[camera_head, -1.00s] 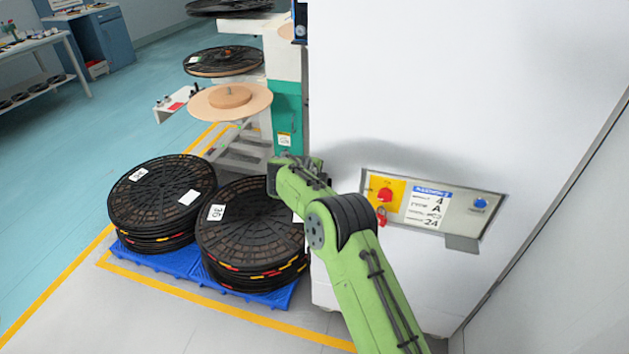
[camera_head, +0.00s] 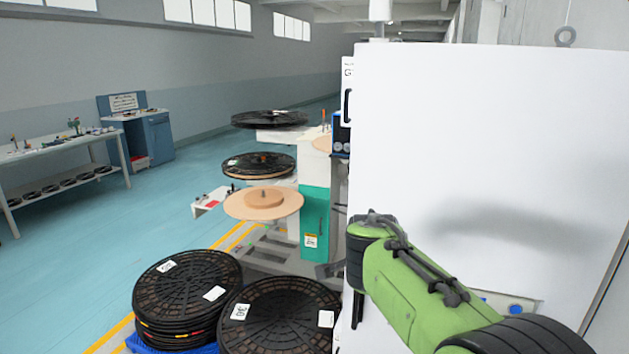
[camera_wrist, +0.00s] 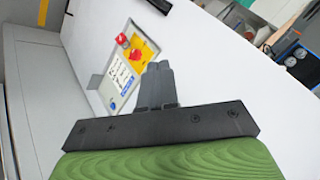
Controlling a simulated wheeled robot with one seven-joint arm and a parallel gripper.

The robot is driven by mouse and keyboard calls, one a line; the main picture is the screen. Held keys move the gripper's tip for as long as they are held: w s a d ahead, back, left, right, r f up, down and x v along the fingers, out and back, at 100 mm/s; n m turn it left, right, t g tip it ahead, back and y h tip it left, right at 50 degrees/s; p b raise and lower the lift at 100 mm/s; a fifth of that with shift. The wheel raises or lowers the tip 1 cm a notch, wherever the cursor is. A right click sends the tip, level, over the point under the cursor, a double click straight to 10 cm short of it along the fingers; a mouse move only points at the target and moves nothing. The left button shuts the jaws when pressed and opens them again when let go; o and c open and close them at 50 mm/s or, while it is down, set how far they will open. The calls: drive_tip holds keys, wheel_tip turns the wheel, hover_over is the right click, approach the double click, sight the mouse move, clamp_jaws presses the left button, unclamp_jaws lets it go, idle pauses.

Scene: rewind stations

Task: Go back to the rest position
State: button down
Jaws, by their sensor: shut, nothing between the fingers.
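My gripper (camera_wrist: 157,78) shows in the wrist view with its dark fingers together and nothing between them. Beyond it is the white cabinet (camera_wrist: 215,75), with the control panel (camera_wrist: 122,68) up and left of the fingers. The panel has a yellow plate with red parts, a label and a blue button. In the head view, my green arm reaches up in front of the white cabinet (camera_head: 480,130) and hides most of the panel. My fingers cannot be made out clearly there.
Two stacks of black reels (camera_head: 185,295) (camera_head: 280,318) stand left of the cabinet. Behind them is a rewind station with a green column (camera_head: 314,215) and reels on arms. A workbench (camera_head: 60,145) stands far left. The blue floor between is open.

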drive_tip(key=s+d+r+n+g, duration=0.1)
drive_tip(key=s+n, duration=0.2)
drive_tip(key=s, duration=0.3)
drive_tip(key=s+d+r+n, duration=0.2)
drive_tip(key=s, duration=0.5)
drive_tip(key=s+f+n+y, duration=0.1)
drive_tip(key=s+f+n, duration=0.2)
drive_tip(key=s, duration=0.7)
drive_tip(key=s+f+n+g+y, duration=0.1)
drive_tip(key=s+f+n, duration=0.3)
drive_tip(key=s, duration=0.7)
drive_tip(key=shift+d+n+g, duration=0.15)
drive_tip(key=shift+n+g, duration=0.15)
drive_tip(key=shift+n, duration=0.2)
